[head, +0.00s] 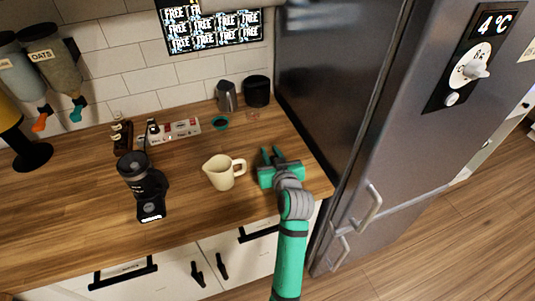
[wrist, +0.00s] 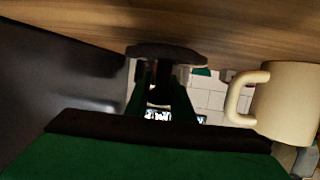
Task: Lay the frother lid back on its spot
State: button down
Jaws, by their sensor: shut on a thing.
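My gripper (head: 270,156) is low over the right part of the wooden counter, to the right of the cream pitcher (head: 223,172). In the wrist view, which looks upside down, my gripper (wrist: 163,85) is shut on the dark frother lid (wrist: 167,52). Its fingers hold the narrow knob, and the wide disc faces the counter top (wrist: 230,20). I cannot tell whether the disc touches the wood. In the head view the lid is hidden by my gripper. A black cylinder (head: 256,91), possibly the frother, stands at the back right.
The pitcher also shows in the wrist view (wrist: 288,103), close beside my gripper. A steel jug (head: 227,97) stands by the wall. The fridge (head: 370,130) bounds the counter on the right. A black grinder (head: 142,184) stands left. The counter between my gripper and the wall is mostly clear.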

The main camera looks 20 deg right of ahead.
jog(key=shift+d+f, duration=0.1)
jog(key=shift+f, duration=0.25)
jog(key=shift+f, duration=0.1)
jog(key=c, duration=1.5)
grip_release()
jog(key=v, duration=1.2)
jog(key=shift+w+a, duration=0.15)
jog(key=shift+a, duration=0.05)
